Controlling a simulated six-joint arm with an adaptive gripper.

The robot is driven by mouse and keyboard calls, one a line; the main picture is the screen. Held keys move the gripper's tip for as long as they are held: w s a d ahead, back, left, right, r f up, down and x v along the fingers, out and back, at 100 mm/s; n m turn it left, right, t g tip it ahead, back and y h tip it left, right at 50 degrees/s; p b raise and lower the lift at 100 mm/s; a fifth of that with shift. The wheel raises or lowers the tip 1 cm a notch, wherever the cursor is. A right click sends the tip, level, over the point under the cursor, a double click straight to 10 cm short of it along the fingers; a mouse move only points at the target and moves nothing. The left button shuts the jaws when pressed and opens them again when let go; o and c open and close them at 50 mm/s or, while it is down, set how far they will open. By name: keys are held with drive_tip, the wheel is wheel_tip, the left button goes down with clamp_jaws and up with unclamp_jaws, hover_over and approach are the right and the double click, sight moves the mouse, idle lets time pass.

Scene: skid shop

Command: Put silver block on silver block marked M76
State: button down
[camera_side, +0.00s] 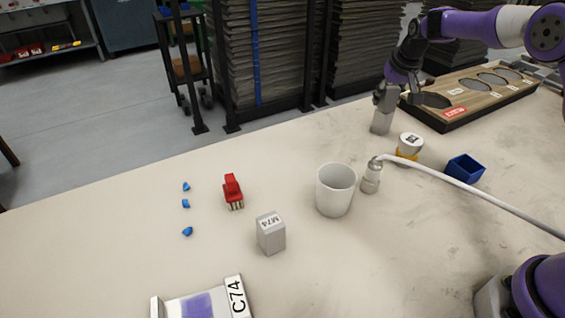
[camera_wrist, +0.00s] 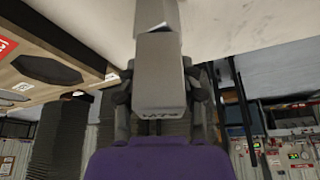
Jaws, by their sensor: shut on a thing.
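My gripper (camera_side: 386,92) is shut on a silver block (camera_side: 382,115) at the back of the table, and holds it upright. In the wrist view, the silver block (camera_wrist: 163,75) sits between the fingers, with small dark marking on its near end that I cannot read. A second grey block-like shape (camera_wrist: 155,15) shows directly beyond its far end; I cannot tell if they touch. In the side view, another silver block (camera_side: 271,236) stands alone at the front middle; its top label appears to read M74.
A white cup (camera_side: 335,190), a metal fitting with a white hose (camera_side: 371,178), a yellow-based white cap (camera_side: 409,147) and a blue open box (camera_side: 465,169) stand nearby. A wooden board (camera_side: 470,92) lies right of my gripper. A red brush (camera_side: 233,190) and blue bits (camera_side: 186,204) lie left.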

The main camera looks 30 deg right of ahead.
drive_tip(key=shift+c, duration=2.3)
unclamp_jaws()
drive_tip(key=shift+f, duration=0.1)
drive_tip(key=shift+r, duration=0.35)
drive_tip(key=s+a+r+n, duration=0.1)
drive_tip(key=s+a+r, duration=0.25)
drive_tip(key=r, duration=0.35)
drive_tip(key=s+a+r, duration=0.2)
drive_tip(key=s+r, duration=0.3)
drive_tip(key=r, duration=0.1)
drive_tip(key=s+a+f+n, duration=0.1)
drive_tip(key=s+a, duration=0.2)
drive_tip(key=s, duration=0.3)
drive_tip(key=s+a+f+n+t+y, duration=0.1)
drive_tip(key=s+a, duration=0.2)
drive_tip(key=s, duration=0.3)
drive_tip(key=s+a+f+n, duration=0.1)
drive_tip(key=s+a, duration=0.2)
drive_tip(key=s, duration=0.4)
drive_tip(key=shift+a+f+n+y, duration=0.25)
drive_tip(key=shift+a+n+y, duration=0.05)
drive_tip(key=shift+a+y, duration=0.1)
